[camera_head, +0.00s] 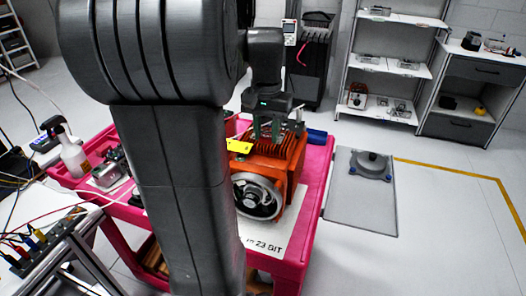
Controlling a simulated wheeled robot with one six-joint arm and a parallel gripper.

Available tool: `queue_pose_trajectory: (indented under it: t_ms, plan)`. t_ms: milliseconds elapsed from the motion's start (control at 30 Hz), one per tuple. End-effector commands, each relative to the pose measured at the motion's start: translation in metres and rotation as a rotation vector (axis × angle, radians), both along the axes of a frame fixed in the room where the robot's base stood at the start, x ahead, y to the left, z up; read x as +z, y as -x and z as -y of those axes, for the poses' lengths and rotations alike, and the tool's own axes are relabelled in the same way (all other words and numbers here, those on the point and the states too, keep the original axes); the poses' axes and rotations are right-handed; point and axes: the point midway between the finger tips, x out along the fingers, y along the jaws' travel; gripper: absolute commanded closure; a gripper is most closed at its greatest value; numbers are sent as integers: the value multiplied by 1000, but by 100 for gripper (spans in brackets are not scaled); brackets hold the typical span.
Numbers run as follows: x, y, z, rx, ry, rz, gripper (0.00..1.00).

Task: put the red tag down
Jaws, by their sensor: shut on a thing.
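My gripper (267,138) points down just above an orange-red finned servo housing (283,160) on the pink cart. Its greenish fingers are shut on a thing. I cannot make out a red tag clearly between them; red there would blend with the orange-red housing behind. A yellow tag (239,146) with small dark marks shows just left of the fingers, at the housing's top left edge. I cannot tell whether it touches the fingers. A round dark and silver encoder face (257,196) is on the housing's front.
The pink cart (318,180) has a white printed sheet (262,238) at its front. A blue cylinder (317,136) lies behind the housing. A spray bottle (72,155) and metal part (108,173) are at left. My arm hides the cart's middle. A grey platform (361,210) stands right.

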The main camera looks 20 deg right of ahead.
Motion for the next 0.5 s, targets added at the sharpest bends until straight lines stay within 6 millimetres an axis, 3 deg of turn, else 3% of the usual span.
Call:
queue_pose_trajectory:
  t_ms: [100,500]
  plan:
    - [-22,1,0,0,-2,-4,91]
    - [-68,1,0,0,-1,-3,91]
